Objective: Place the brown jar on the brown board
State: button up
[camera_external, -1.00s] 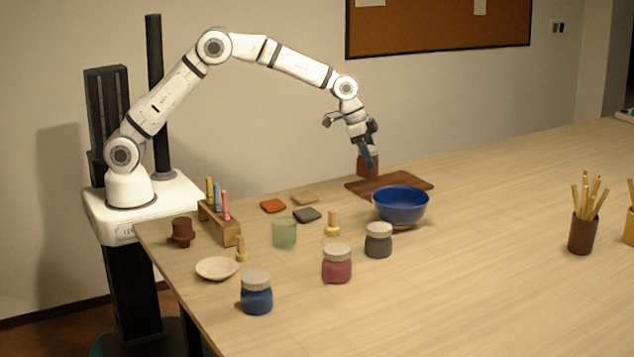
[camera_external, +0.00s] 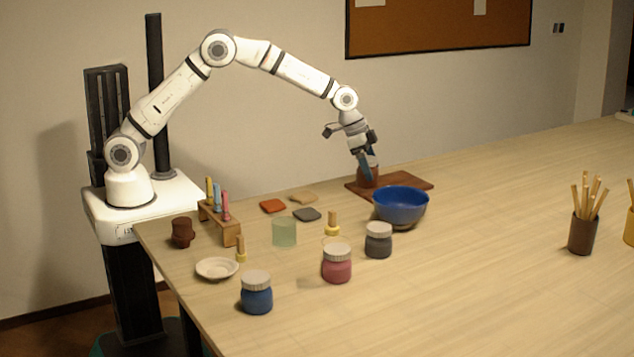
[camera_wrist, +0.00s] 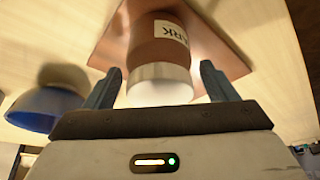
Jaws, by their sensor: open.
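The brown jar (camera_external: 374,174) stands on the brown board (camera_external: 412,184), at its left part. In the wrist view the brown jar (camera_wrist: 150,45) shows a pale lid and a label reading "RK", with the brown board (camera_wrist: 108,48) behind it. My gripper (camera_external: 365,166) is at the jar's top. In the wrist view my gripper (camera_wrist: 161,84) is open, with one finger on each side of the lid and a visible gap at the right finger. Whether the left finger touches the lid is hard to tell.
A blue bowl (camera_external: 400,206) stands close in front of the board; it also shows in the wrist view (camera_wrist: 40,108).

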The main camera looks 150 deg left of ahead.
jog(key=shift+r, duration=0.1)
jog(key=shift+r, duration=0.25)
jog(key=b+v, duration=0.2)
jog(key=v, duration=1)
jog(key=w+d+r+m+h, duration=0.1)
jog(key=w+d+r, duration=0.15)
jog(key=d, duration=0.95)
jog(key=w+d+r+m, duration=0.15)
jog(key=w+d, duration=0.25)
jog(key=d, duration=0.7)
jog(key=w+d+r+m+h, duration=0.1)
jog(key=w+d+m, duration=0.15)
jog(key=d, duration=0.95)
jog(key=s+d+f+m, duration=0.1)
jog(key=s+d+f, duration=0.1)
jog(key=s+d, duration=0.3)
jog(key=s+d+f+m, duration=0.1)
jog(key=s+d, duration=0.4)
jog(key=d, duration=0.6)
jog(key=s+d+f+m+h, duration=0.1)
jog(key=s+d+f+m, duration=0.1)
jog(key=s+d, duration=0.3)
jog(key=d+f, duration=0.1)
jog(key=d, duration=0.2)
